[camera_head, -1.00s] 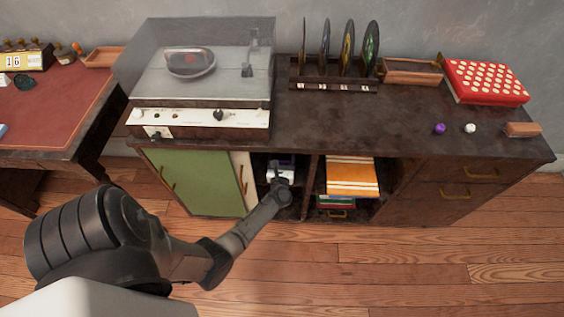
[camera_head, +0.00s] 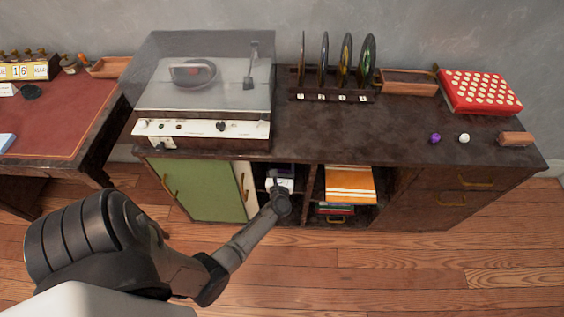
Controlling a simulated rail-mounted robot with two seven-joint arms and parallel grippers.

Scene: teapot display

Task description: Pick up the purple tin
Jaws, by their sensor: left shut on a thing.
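The purple tin (camera_head: 283,169) shows only as a small dark purple patch inside the open cabinet compartment, left of the orange-and-white stack. My left gripper (camera_head: 279,183) reaches into that compartment from the front and is shut on the tin. The white gripper body and wrist hide most of the tin and the fingertips. I cannot tell whether the tin is clear of the shelf. My right gripper is not in view.
The dark cabinet top (camera_head: 330,125) overhangs the compartment. A green door (camera_head: 205,190) and a pale door edge (camera_head: 245,186) stand left of my wrist. The orange-and-white stack (camera_head: 350,184) fills the compartment to the right. The wooden floor (camera_head: 380,265) in front is clear.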

